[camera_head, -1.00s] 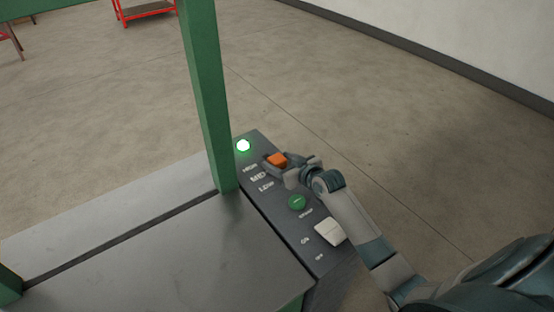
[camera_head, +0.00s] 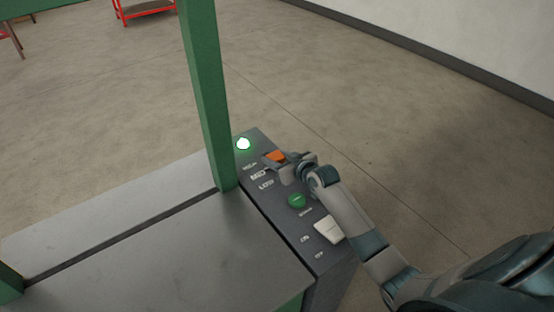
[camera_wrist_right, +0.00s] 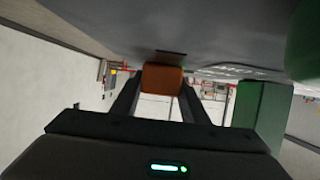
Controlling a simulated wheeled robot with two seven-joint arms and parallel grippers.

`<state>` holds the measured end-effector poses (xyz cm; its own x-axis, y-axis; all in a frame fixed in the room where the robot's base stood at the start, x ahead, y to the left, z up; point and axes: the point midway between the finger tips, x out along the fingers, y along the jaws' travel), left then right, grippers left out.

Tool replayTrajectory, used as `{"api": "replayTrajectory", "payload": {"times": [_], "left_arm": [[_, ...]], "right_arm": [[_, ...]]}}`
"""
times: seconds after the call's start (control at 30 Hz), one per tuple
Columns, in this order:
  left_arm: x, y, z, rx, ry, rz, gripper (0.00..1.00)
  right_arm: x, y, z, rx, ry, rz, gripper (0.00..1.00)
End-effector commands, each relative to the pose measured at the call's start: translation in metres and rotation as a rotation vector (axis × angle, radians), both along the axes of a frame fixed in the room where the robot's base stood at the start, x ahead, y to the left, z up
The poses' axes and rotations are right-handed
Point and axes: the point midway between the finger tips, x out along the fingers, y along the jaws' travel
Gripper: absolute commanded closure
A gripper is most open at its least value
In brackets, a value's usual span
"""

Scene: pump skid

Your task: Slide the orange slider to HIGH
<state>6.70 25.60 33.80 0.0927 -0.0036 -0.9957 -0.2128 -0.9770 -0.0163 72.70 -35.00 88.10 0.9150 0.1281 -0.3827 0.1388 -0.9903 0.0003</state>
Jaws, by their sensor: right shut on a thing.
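The orange slider (camera_head: 275,156) sits on the dark control panel (camera_head: 284,229), close to the top label of its scale, which looks like HIGH. The labels MED and LOW lie below that label. My right gripper (camera_head: 285,163) is at the slider and partly covers it. In the right wrist view the slider (camera_wrist_right: 162,78) sits between the two fingers of the right gripper (camera_wrist_right: 157,92), which are shut on it. My left gripper is not in view.
A lit green lamp (camera_head: 243,143) is at the panel's far end. A green button (camera_head: 297,201) and a white rocker switch (camera_head: 329,230) are nearer. A green post (camera_head: 207,95) rises left of the panel. Open floor lies to the right.

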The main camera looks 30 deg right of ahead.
Motion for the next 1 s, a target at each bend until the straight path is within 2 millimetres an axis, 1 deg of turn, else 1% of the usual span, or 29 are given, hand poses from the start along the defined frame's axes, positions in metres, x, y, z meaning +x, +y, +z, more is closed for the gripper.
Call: {"api": "replayTrajectory", "payload": {"times": [0.2, 0.3, 0.43, 0.67, 0.7, 0.73, 0.77, 1.0], "left_arm": [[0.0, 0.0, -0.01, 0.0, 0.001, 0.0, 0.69], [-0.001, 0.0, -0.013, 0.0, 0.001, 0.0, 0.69], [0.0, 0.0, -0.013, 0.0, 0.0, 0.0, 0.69], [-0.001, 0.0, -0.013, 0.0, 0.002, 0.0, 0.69], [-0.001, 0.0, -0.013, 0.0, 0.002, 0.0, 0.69], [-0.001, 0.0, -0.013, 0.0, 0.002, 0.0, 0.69], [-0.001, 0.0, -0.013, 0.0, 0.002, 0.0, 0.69], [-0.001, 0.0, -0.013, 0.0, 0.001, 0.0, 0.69]], "right_arm": [[0.032, 0.004, -0.001, 0.0, -0.002, 0.0, 1.0], [0.043, 0.006, 0.0, 0.002, -0.001, -0.001, 1.0], [0.047, 0.007, 0.0, 0.002, -0.001, -0.001, 1.0], [0.048, 0.007, 0.002, 0.001, -0.003, 0.0, 1.0], [0.048, 0.006, 0.002, 0.001, -0.003, 0.0, 0.5], [0.048, 0.006, 0.002, 0.001, -0.003, 0.0, 0.43], [0.047, 0.006, 0.002, 0.001, -0.003, 0.0, 0.41], [0.047, 0.006, 0.001, 0.001, -0.002, 0.0, 0.41]]}}
